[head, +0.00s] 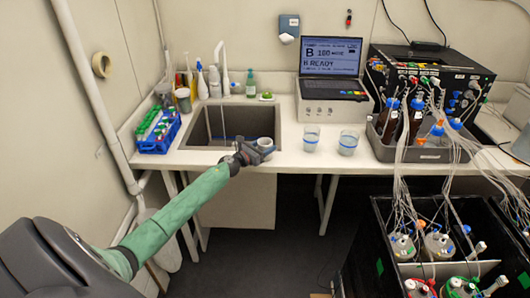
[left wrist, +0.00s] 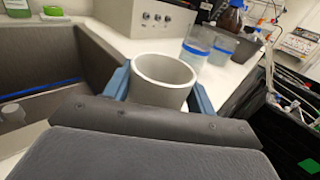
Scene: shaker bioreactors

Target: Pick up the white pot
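The white pot (head: 266,143) stands upright at the right front edge of the sink in the head view. In the left wrist view the pot (left wrist: 163,80) sits between the two blue fingers of my left gripper (left wrist: 160,90), its open rim facing up and its lower part hidden by the gripper body. The fingers lie along both sides of the pot; whether they press on it I cannot tell. In the head view my left gripper (head: 258,151) reaches the pot from the front left. My right gripper is not in view.
The sink (head: 205,128) lies left of the pot. Two clear beakers with blue bands (head: 311,138) (head: 348,142) stand to the right. A laptop (head: 331,70) sits behind, and a grey tray with bottles (head: 385,148) is farther right. A blue rack (head: 160,134) is left.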

